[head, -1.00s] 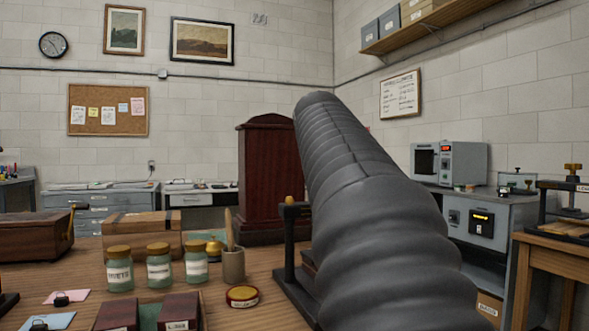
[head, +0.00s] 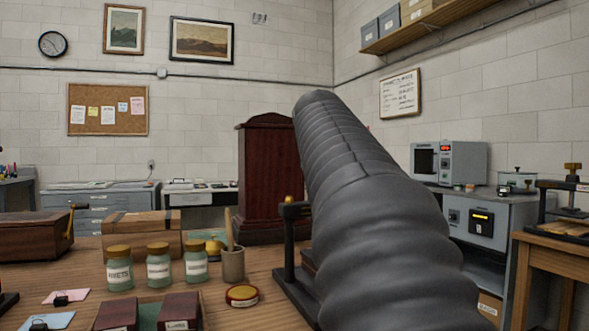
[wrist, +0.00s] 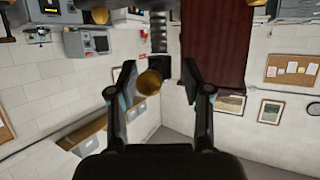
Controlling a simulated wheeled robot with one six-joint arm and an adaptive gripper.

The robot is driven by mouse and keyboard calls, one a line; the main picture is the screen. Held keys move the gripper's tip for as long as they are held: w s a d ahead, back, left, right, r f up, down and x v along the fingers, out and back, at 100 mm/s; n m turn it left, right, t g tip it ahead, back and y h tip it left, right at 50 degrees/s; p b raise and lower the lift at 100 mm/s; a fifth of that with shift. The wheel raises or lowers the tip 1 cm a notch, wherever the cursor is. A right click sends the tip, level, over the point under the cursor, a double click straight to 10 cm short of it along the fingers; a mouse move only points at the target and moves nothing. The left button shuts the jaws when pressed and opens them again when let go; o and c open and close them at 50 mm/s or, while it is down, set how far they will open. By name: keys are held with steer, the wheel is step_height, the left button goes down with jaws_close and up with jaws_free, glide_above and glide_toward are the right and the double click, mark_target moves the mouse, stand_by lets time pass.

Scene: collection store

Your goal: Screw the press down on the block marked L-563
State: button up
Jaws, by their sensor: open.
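A black press (head: 291,258) with a brass knob (head: 290,199) stands on the wooden table in the head view, largely hidden behind my dark ribbed arm. Red blocks with labels (head: 181,312) lie at the table's front; I cannot read L-563 on any of them, and any block in the press is hidden. In the wrist view my gripper (wrist: 159,78) is open. A round brass knob (wrist: 149,82) shows between its fingers, nearer the left one; I cannot tell whether they touch.
Labelled jars (head: 159,268), a brush pot (head: 232,264) and a round tin (head: 242,295) stand left of the press. A wooden box (head: 140,238) is behind them. Another press (head: 571,203) stands on a side table at right. A dark red cabinet (head: 265,185) stands behind.

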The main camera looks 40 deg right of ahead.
steer(key=v, duration=1.1)
steer(key=shift+s+a, duration=0.25)
steer(key=shift+a, duration=0.05)
steer(key=shift+r, duration=0.1)
